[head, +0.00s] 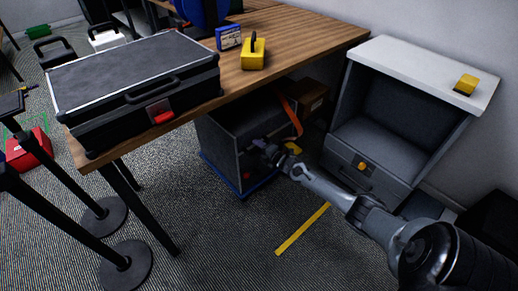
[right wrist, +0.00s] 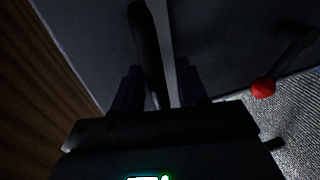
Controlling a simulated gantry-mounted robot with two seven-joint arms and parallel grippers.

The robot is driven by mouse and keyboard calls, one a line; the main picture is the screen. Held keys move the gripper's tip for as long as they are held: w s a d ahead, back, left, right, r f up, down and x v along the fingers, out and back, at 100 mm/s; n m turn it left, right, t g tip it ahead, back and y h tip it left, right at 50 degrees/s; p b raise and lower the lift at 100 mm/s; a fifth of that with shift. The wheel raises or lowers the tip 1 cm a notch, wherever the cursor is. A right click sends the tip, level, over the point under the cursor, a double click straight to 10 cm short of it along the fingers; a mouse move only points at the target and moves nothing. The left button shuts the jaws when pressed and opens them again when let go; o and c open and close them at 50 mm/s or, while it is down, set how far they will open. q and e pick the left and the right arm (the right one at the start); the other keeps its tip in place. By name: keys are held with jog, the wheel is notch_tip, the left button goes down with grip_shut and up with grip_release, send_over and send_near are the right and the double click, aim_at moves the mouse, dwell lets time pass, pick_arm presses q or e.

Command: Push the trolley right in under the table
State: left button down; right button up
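The trolley (head: 222,152) is a dark grey box on a blue base (head: 228,188). It stands on the carpet partly under the wooden table (head: 300,38), whose front edge hides part of its top. My right gripper (head: 268,151) is at the trolley's near right side. In the right wrist view its two dark fingers (right wrist: 158,88) stand apart, with a dark bar (right wrist: 145,40) running between them close to a grey panel. Whether they touch the bar is unclear. A red knob (right wrist: 263,88) shows to the right. My left gripper is not in view.
A black case (head: 130,75), a yellow object (head: 253,54) and a blue box (head: 229,38) are on the table. A grey cabinet (head: 400,125) stands right of the trolley. A cardboard box (head: 308,97) is behind it. A yellow strip (head: 302,230) lies on clear carpet in front.

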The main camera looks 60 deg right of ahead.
jog(key=shift+w+r, duration=0.1)
jog(key=shift+s+a+r+p, duration=0.15)
jog(key=shift+s+r+p, duration=0.05)
jog(key=shift+s+p, duration=0.35)
jog(key=p+v, duration=0.6)
jog(key=v, duration=0.3)
jog(key=shift+s, duration=0.25)
